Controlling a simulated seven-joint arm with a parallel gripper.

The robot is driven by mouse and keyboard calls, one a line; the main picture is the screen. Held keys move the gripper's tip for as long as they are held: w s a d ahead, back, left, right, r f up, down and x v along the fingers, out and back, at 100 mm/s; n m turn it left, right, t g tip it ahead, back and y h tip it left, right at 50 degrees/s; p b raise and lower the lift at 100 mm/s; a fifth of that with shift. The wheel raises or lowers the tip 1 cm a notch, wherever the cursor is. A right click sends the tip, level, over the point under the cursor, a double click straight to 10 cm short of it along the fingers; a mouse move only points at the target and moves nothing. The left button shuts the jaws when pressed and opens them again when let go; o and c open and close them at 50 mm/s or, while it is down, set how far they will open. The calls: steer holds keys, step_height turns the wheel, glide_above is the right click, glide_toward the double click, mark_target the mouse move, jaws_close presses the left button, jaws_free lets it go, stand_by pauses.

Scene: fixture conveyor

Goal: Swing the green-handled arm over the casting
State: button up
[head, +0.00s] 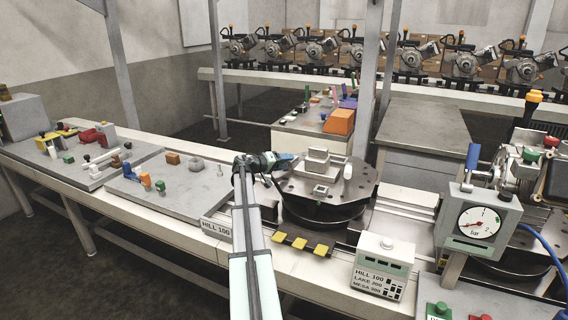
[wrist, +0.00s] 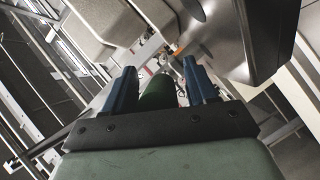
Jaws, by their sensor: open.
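The green handle (wrist: 157,93) shows in the wrist view as a dark green rounded grip. It lies between the two blue fingers of my gripper (wrist: 157,72), with the fingers apart on either side. I cannot tell whether either finger touches it. In the head view my gripper (head: 284,161) is at the left edge of a round grey fixture plate (head: 335,189), and the handle is hidden there. A pale grey block, seemingly the casting (head: 317,158), sits on that plate, just right of my gripper. The swing arm itself is not clearly visible.
A white post (head: 348,171) stands on the plate, right of the block. Yellow pads (head: 298,241) lie in front. A labelled control box (head: 384,265) and a pressure gauge (head: 478,222) stand to the right. Grey plates with small clamps (head: 145,181) lie left.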

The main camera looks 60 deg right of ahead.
jaws_close()
stand_by(0.3)
stand_by(0.3)
